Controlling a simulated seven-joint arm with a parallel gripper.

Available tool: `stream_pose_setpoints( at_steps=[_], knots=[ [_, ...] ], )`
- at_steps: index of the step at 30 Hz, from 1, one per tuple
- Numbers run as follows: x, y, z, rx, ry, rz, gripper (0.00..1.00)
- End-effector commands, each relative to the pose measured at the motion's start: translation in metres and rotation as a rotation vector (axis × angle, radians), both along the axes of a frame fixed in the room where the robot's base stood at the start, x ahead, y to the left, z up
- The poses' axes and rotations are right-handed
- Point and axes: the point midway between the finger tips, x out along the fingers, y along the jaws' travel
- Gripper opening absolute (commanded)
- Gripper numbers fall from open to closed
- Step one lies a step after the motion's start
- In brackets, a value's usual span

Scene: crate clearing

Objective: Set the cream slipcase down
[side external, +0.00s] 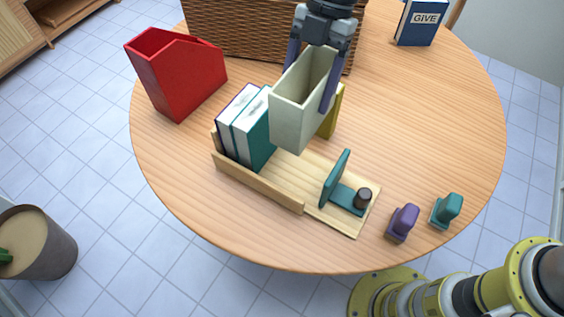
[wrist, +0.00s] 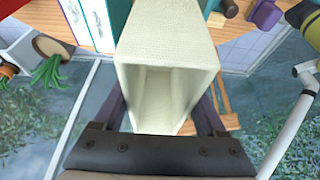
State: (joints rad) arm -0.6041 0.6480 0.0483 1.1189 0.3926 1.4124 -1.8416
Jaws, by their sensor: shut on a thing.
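The cream slipcase (side external: 285,122) is an open-topped box held upright between the fingers of my gripper (side external: 312,78). In the side external view it appears over the wooden book rack (side external: 262,192), to the right of the books; I cannot tell whether its base touches the rack. In the wrist view the slipcase (wrist: 168,50) fills the middle, with its opening facing the camera and a finger of my gripper (wrist: 168,110) on each side. It hides part of the rack and of a yellow-green object (side external: 331,118) behind it.

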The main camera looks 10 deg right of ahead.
Motion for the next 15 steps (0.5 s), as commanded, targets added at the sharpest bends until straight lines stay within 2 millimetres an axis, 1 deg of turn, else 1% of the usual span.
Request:
stream_pose_setpoints(
  at_steps=[1, 7, 9, 11, 12, 15],
  knots=[
    [0.000, -0.002, -0.012, -0.005, 0.007, -0.005, 0.03],
    [0.001, -0.002, -0.051, -0.006, 0.006, -0.007, 0.03],
    [0.001, -0.002, -0.067, -0.006, 0.006, -0.007, 0.03],
    [0.001, -0.002, -0.076, -0.005, 0.005, -0.008, 0.03],
    [0.001, -0.002, -0.085, -0.005, 0.005, -0.008, 0.03],
    [0.001, -0.002, -0.098, -0.004, 0.004, -0.009, 0.03]
  ],
)
